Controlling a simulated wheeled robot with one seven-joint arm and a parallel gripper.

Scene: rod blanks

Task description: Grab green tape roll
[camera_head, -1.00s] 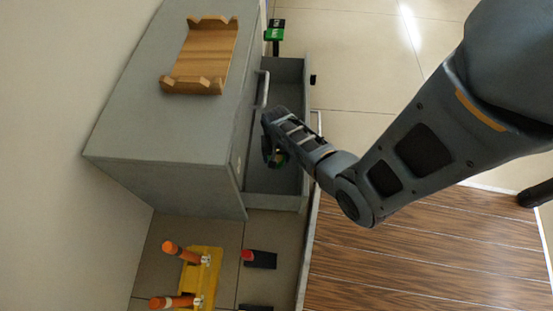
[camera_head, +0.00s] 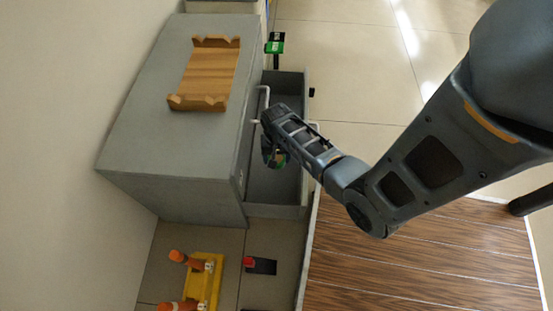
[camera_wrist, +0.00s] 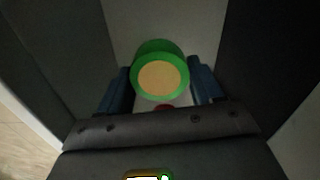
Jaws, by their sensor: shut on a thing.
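The green tape roll (camera_wrist: 141,58) shows in the wrist view, a green ring with a tan core face. My gripper (camera_wrist: 160,88) has one blue finger on each side of it and is shut on it. In the head view, my gripper (camera_head: 272,152) is inside the open grey drawer (camera_head: 285,193), and only a small green patch of the roll (camera_head: 280,160) shows beside the fingers. My wrist hides most of it. A reddish bit shows just below the roll in the wrist view; I cannot tell what it is.
The grey cabinet (camera_head: 150,140) carries a wooden cradle (camera_head: 210,75) on top. A green and black object (camera_head: 275,45) is beyond the drawer. A yellow rack with orange-handled pieces (camera_head: 205,280) and a red and black object (camera_head: 260,265) are below. Drawer walls surround my gripper closely.

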